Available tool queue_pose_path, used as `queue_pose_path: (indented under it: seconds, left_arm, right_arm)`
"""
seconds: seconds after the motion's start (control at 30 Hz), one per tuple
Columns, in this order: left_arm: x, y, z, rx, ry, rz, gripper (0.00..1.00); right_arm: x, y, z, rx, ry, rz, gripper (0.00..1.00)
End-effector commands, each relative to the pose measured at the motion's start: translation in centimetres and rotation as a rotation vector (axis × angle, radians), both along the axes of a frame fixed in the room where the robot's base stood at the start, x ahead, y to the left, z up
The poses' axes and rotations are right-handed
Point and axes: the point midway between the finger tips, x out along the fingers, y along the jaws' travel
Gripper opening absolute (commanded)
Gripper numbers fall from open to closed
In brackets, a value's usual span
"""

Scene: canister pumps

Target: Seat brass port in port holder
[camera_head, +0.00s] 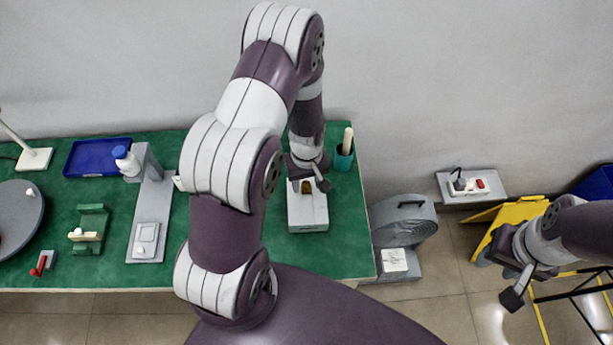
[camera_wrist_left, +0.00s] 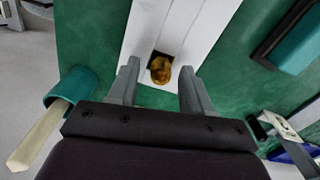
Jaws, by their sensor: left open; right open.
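The brass port (camera_head: 306,187) is at a dark square opening in the top of a white block (camera_head: 308,215), which looks like the port holder. In the left wrist view the rounded brass port (camera_wrist_left: 160,70) lies within or over that opening, with dark gaps showing at its corner. I cannot tell how deep it sits. My left gripper (camera_head: 309,180) is over the far end of the block. Its open fingers (camera_wrist_left: 160,76) stand on either side of the port, apart from it. My right gripper (camera_head: 520,283) is open and empty, off to the right of the table.
A teal cup (camera_head: 343,158) with a pale stick stands close to the block's far right. A grey stand (camera_head: 150,215) with a white bottle, a blue tray (camera_head: 98,157) and a green fixture (camera_head: 90,230) are to the left. A grey canister unit (camera_head: 405,225) stands beyond the table's right edge.

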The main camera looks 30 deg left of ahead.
Motion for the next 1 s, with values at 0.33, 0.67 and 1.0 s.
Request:
queue_pose_path:
  seconds: [0.33,0.67,1.0]
  left_arm:
    - [0.2,0.0,6.9,0.002,-0.008,0.000,0.50]
    - [-0.7,-0.7,13.0,0.002,-0.013,-0.070,0.50]
    - [-8.9,-5.3,17.5,0.039,-0.115,-0.767,0.50]
  right_arm:
    - [0.0,0.0,-0.7,0.000,0.000,0.000,0.43]
    - [0.0,0.0,-1.0,0.000,0.000,0.000,0.43]
    - [0.0,0.0,-1.0,0.000,0.000,0.000,0.43]
